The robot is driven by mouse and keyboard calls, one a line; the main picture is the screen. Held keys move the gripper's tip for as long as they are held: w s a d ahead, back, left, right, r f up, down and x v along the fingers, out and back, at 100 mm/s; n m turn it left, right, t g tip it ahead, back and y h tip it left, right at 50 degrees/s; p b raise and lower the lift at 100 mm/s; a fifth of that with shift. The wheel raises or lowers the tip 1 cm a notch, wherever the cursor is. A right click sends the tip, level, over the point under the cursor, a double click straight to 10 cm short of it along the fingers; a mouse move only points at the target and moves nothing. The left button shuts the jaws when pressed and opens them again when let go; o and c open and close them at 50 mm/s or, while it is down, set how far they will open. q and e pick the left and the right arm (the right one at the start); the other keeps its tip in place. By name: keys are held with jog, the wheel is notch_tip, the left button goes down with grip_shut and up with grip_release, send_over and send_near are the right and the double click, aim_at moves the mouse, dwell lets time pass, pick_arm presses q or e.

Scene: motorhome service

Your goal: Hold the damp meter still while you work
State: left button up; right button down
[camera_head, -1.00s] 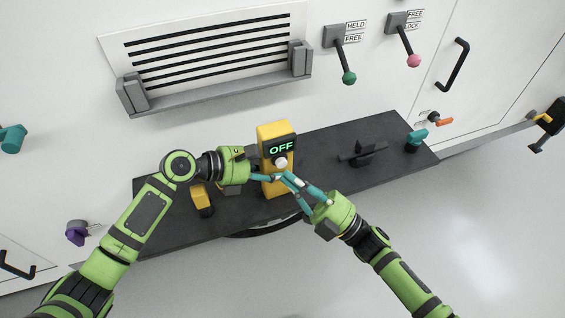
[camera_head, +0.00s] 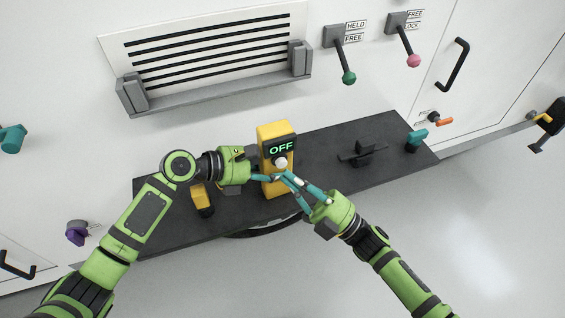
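The damp meter, taken to be the yellow box (camera_head: 271,133) with a green "OFF" display, stands upright on the dark shelf (camera_head: 320,180). A round white knob (camera_head: 281,162) sits on its front below the display. My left gripper (camera_head: 264,178) is at the meter's left side. One teal finger reaches across its lower front; the other finger is hidden, so its grip cannot be told. My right gripper (camera_head: 282,177) comes from the lower right. Its teal fingertips come together just below the white knob; whether they touch the meter is unclear.
A small yellow-and-black object (camera_head: 202,198) lies left of the meter. A black fitting (camera_head: 362,152) and a teal handle (camera_head: 416,139) are on the right. Green (camera_head: 349,78) and pink (camera_head: 413,60) ended levers are on the wall. Shelf right of the meter is partly clear.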

pick_arm(q)
jog(key=shift+f, duration=0.1)
dwell(0.4)
pick_arm(e)
jog(key=shift+w+a, duration=0.2)
jog(key=shift+w, duration=0.2)
jog(key=shift+w+a, duration=0.1)
jog(key=shift+w, duration=0.3)
dwell(0.5)
dwell(0.4)
jog(key=shift+s+d, duration=0.3)
jog(key=shift+s, duration=0.5)
jog(key=shift+s+d, duration=0.3)
jog(key=shift+s, duration=0.5)
jog(key=shift+s+d, duration=0.25)
jog(key=shift+s, duration=0.55)
jog(key=shift+s+d, duration=0.3)
jog(key=shift+s, duration=0.5)
